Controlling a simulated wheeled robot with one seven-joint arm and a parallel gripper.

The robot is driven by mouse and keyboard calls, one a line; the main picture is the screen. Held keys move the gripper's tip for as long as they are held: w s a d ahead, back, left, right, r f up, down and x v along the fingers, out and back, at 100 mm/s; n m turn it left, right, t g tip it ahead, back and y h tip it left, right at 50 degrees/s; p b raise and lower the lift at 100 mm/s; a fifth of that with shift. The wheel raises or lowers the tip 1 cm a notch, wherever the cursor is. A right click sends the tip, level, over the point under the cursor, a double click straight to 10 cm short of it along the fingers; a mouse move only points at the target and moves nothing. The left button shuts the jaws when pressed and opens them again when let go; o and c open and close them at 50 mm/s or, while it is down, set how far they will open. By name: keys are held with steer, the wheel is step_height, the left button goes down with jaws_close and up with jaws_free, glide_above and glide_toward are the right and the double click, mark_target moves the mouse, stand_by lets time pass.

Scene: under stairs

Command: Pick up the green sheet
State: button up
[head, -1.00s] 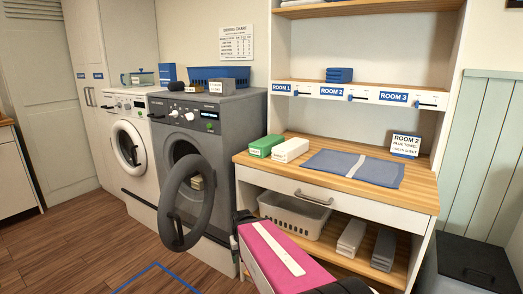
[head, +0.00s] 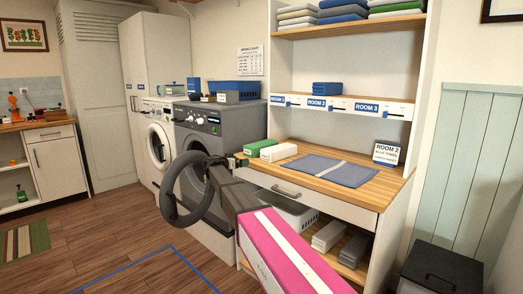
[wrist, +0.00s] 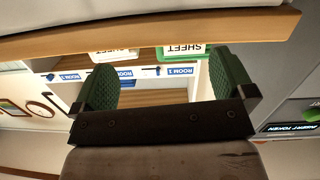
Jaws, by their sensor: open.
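A green folded sheet (head: 259,147) lies on the wooden counter at its left end, beside a white folded one (head: 279,152). In the wrist view, which is upside down, the green sheet (wrist: 183,50) shows its "SHEET" label beyond the counter edge, with the white one (wrist: 113,55) to its left. My gripper (head: 240,160) is at the counter's front left edge, close to the green sheet but apart from it. In the wrist view my gripper (wrist: 165,84) has its green-padded fingers wide apart with nothing between them.
A blue-grey cloth (head: 328,169) covers the middle of the counter (head: 384,196). A "ROOM 2" card (head: 387,153) stands at right. The grey machine's round door (head: 168,190) hangs open by my arm. A basket (head: 290,208) sits below. Folded linens lie on the top shelf.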

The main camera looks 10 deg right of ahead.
mark_target(248, 149)
steer(key=w+a+r+t, duration=0.1)
steer(key=w+a+r, duration=0.1)
steer(key=w+r, duration=0.15)
steer(key=shift+m+h, duration=0.4)
steer(key=x, duration=1)
steer(key=shift+s+d+f, duration=0.15)
steer(key=shift+s+d, duration=0.1)
steer(key=shift+d, duration=0.05)
steer(key=c, duration=0.9)
